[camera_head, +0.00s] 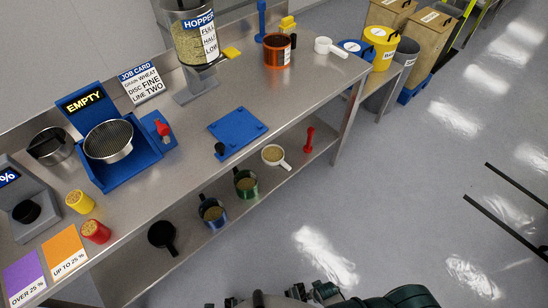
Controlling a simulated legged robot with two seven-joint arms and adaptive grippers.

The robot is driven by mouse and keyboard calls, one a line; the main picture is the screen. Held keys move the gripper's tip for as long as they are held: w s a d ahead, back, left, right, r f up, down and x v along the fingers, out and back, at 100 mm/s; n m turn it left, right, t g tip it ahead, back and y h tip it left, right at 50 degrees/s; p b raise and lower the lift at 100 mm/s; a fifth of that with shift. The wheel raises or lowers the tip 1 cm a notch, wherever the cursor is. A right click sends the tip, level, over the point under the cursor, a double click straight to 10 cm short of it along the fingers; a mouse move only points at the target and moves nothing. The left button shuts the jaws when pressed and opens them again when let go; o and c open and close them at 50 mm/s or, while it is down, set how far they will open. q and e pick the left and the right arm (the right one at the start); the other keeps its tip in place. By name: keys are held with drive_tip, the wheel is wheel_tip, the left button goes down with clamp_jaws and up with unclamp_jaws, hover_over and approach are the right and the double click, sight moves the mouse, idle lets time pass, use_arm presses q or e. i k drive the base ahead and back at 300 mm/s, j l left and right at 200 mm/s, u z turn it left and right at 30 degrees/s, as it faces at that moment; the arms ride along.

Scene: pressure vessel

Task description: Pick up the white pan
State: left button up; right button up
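A white pan (273,155) with a short handle pointing down-right stands on the lower shelf under the bench edge. It holds tan, grain-like contents. A second white, pan-like vessel (329,46) with a handle stands on the bench top near its far right end; its inside cannot be made out. Neither of my grippers can be made out. Only dark parts of my own body show along the bottom edge, well below both white vessels, and nothing of mine touches them.
The lower shelf also holds a green pan (245,183), a blue pan (212,212), a black pan (162,236) and a red-handled tool (309,139). A blue plate (238,130) lies on the bench (185,170). A bench leg (346,122) stands at right. Open floor (400,200) lies right.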

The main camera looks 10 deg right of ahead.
sight(277, 159)
drive_tip(key=i+l, duration=0.1)
drive_tip(key=l, duration=0.4)
drive_tip(key=i+l, duration=0.1)
drive_tip(key=l, duration=0.45)
drive_tip(key=i+l, duration=0.1)
drive_tip(key=l, duration=0.4)
